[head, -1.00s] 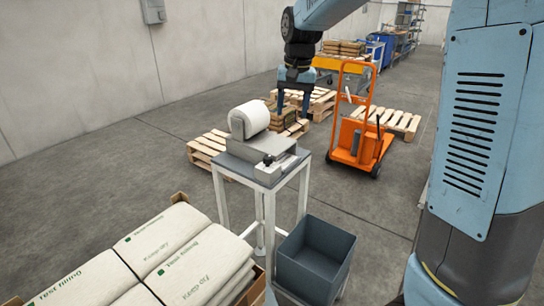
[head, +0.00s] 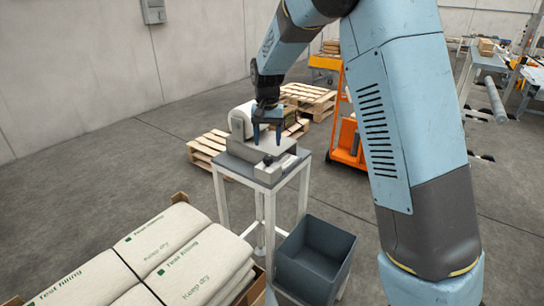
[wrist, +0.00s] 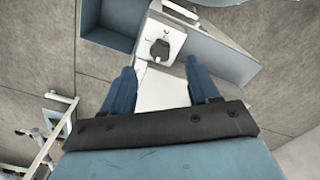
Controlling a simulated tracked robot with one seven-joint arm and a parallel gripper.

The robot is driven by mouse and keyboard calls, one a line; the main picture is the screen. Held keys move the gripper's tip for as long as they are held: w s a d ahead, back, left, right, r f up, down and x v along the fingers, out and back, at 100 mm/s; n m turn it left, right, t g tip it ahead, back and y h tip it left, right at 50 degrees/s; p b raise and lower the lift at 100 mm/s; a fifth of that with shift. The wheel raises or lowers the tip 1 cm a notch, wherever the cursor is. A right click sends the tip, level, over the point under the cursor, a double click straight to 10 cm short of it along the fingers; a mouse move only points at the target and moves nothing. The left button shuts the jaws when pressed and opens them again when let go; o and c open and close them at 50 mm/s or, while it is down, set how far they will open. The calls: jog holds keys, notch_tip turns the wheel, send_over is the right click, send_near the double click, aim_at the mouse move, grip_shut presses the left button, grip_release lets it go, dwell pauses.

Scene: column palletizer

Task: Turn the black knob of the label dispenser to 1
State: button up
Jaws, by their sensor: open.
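The label dispenser (head: 246,153) is a grey-white box with a white label roll (head: 238,121) behind it. It stands on a small table (head: 228,165) with white legs. Its black knob (head: 268,160) sits on the low front plate, small in the head view. In the wrist view the knob (wrist: 160,49) shows larger, on a pale plate, beyond the fingertips. My gripper (head: 267,142) hangs above the dispenser, pointing down, just behind the knob. In the wrist view my gripper (wrist: 161,62) has its two blue fingers apart with nothing between them. The knob's marks are too small to read.
A dark grey bin (head: 316,258) stands beside the table at the front right. White sacks (head: 160,240) lie stacked at the front left. Wooden pallets (head: 206,147) and an orange cart (head: 345,142) stand behind. Open floor lies left of the table.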

aim_at(268, 158)
notch_tip(268, 158, down, 7)
dwell(0.3)
